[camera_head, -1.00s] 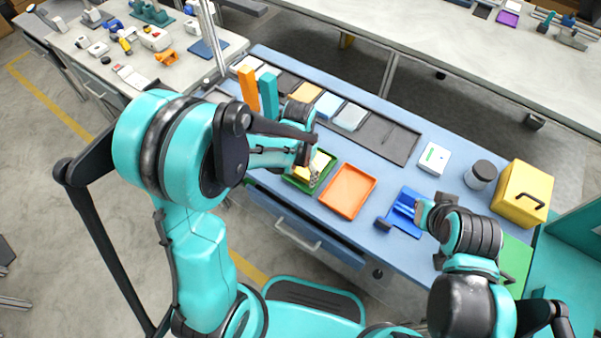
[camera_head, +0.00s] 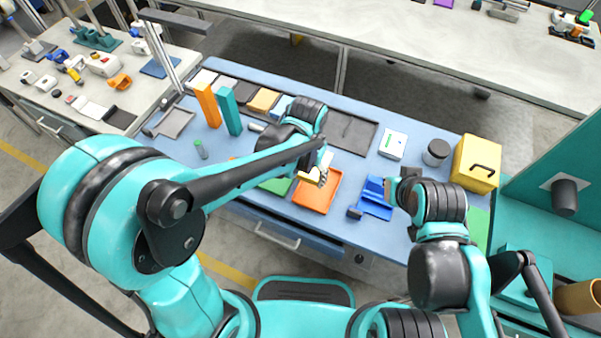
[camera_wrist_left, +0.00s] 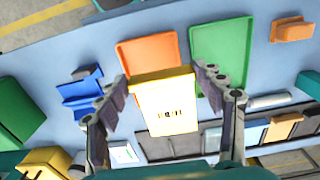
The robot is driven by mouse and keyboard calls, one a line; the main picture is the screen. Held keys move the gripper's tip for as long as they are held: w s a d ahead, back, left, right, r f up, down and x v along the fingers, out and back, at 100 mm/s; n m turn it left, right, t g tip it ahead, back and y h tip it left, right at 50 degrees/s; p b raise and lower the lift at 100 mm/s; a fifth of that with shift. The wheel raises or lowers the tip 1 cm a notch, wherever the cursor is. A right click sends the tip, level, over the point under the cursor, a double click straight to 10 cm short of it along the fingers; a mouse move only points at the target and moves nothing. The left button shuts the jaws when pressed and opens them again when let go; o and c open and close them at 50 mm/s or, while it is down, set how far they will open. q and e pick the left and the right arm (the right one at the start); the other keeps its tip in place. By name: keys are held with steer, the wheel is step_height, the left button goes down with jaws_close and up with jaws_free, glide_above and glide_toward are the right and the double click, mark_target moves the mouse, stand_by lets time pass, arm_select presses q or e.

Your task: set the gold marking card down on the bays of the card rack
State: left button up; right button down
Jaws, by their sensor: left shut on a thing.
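The gold marking card (camera_wrist_left: 168,108) is gripped by my left gripper (camera_wrist_left: 162,82), with dark print on its face. In the head view the card (camera_head: 309,177) shows at the tips of my left gripper (camera_head: 322,174), over the orange tray. The card rack (camera_head: 352,131) is a long dark tray along the back of the blue table, with several coloured cards in its bays and bare dark bays at its right end. My left arm hides part of it. My right gripper (camera_head: 393,188) is beside a blue holder; its fingers are too small to read.
The orange tray (camera_head: 318,196) and the green tray (camera_wrist_left: 222,48) look empty. An orange and a teal upright block (camera_head: 230,112) stand near the rack's left part. A blue holder (camera_head: 374,201), a white box (camera_head: 393,144), a dark jar (camera_head: 436,152) and a yellow box (camera_head: 476,165) are on the right.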

arm_select(q)
steer(key=o, duration=0.4)
steer(key=c, duration=0.4)
